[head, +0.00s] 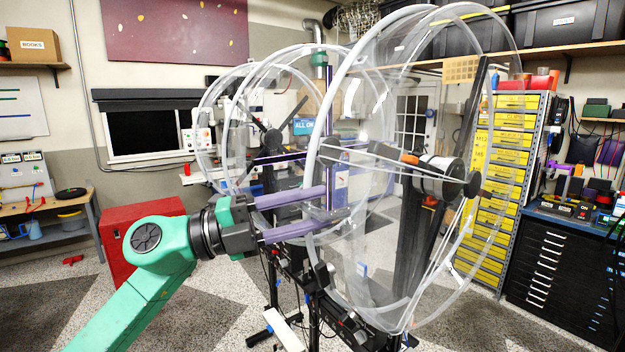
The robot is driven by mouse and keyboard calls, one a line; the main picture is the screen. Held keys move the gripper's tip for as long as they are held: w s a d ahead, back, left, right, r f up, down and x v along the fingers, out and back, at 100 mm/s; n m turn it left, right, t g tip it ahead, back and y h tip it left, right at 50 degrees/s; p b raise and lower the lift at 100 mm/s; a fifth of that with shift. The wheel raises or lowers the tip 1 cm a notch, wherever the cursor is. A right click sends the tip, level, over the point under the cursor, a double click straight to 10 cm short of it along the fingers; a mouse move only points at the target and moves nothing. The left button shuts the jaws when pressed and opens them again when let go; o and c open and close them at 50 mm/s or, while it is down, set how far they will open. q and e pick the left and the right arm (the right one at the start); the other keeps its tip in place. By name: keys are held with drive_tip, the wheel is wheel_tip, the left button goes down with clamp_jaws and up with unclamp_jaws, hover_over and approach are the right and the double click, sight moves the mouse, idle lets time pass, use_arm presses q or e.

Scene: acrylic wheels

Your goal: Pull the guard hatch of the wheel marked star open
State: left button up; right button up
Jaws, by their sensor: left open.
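A large clear acrylic wheel (318,122) stands nearest, on a dark stand, with a black hub (440,180) at its right side. More clear wheels (247,82) stand behind it to the left. I cannot make out a star mark on any wheel, and the clear guard hatch's outline cannot be told from the other clear parts. My left gripper (330,204), with purple fingers, reaches in from the left to the near wheel's left rim. Its fingers are apart, with a small grey piece between their tips; I cannot tell whether they touch it. My right gripper is out of view.
A red cabinet (130,232) stands behind my left arm. A rack of yellow drawers (505,160) and a black drawer chest (555,265) stand at the right. Black stand legs and a white bar (284,331) are below the wheels.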

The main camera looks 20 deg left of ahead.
use_arm(q)
drive_tip(key=shift+w+d+r, duration=0.1)
drive_tip(key=shift+w+d, duration=0.05)
drive_tip(key=shift+d, duration=0.1)
drive_tip(key=shift+a, duration=0.1)
clamp_jaws()
idle(1.2)
